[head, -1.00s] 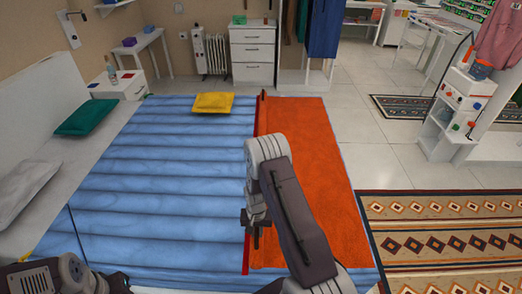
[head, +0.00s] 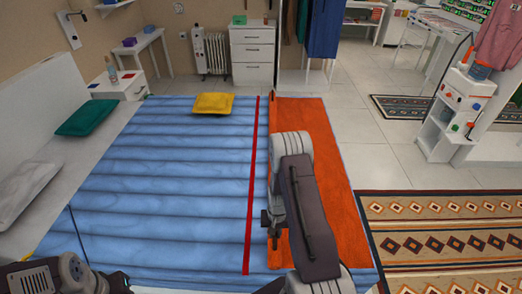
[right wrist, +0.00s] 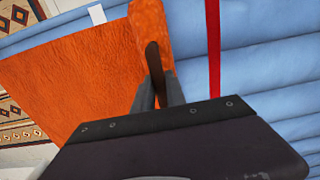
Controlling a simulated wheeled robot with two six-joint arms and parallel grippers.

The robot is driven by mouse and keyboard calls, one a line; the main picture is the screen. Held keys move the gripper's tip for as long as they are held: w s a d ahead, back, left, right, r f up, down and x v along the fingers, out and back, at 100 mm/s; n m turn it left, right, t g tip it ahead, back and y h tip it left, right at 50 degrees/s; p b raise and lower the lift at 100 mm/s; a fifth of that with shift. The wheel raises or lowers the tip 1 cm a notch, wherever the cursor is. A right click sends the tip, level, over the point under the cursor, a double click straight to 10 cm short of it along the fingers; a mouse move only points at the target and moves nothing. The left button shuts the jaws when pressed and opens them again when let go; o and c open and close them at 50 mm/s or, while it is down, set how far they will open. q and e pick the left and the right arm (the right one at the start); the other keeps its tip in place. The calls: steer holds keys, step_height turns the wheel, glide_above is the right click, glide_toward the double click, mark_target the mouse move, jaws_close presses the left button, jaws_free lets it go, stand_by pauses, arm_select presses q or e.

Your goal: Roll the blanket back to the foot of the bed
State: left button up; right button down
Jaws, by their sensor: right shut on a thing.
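The orange blanket (head: 318,150) lies flat over the right part of the blue bed (head: 170,170). Its left edge is a raised roll, with a strip of blue between it and the red line (head: 252,190). My right gripper (head: 272,238) is at the near part of this edge. In the right wrist view, its fingers (right wrist: 158,95) are shut on the rolled edge of the blanket (right wrist: 75,75), at a dark piece there. My arm hides part of the blanket. My left gripper (head: 117,281) is low at the bottom left, dark and partly cut off; its jaws are unclear.
A yellow cushion (head: 213,103) lies at the bed's far side. A green pillow (head: 86,117) and a white pillow (head: 25,190) lie at the left. A patterned rug (head: 440,235) covers the floor to the right. A white shelf unit (head: 440,130) stands beyond it.

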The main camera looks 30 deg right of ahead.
steer(key=shift+s+d, duration=0.25)
steer(key=shift+d, duration=0.2)
steer(key=shift+s+d, duration=0.7)
steer(key=shift+d, duration=0.45)
steer(key=shift+s+d, duration=0.7)
steer(key=shift+d, duration=0.4)
steer(key=shift+s+d, duration=0.7)
steer(key=shift+d, duration=0.45)
steer(key=shift+s+d, duration=0.7)
steer(key=shift+d, duration=0.45)
steer(key=shift+s+d, duration=0.65)
steer(key=shift+d, duration=0.5)
steer(key=shift+s+d, duration=0.7)
steer(key=shift+d, duration=0.45)
steer(key=shift+a, duration=0.1)
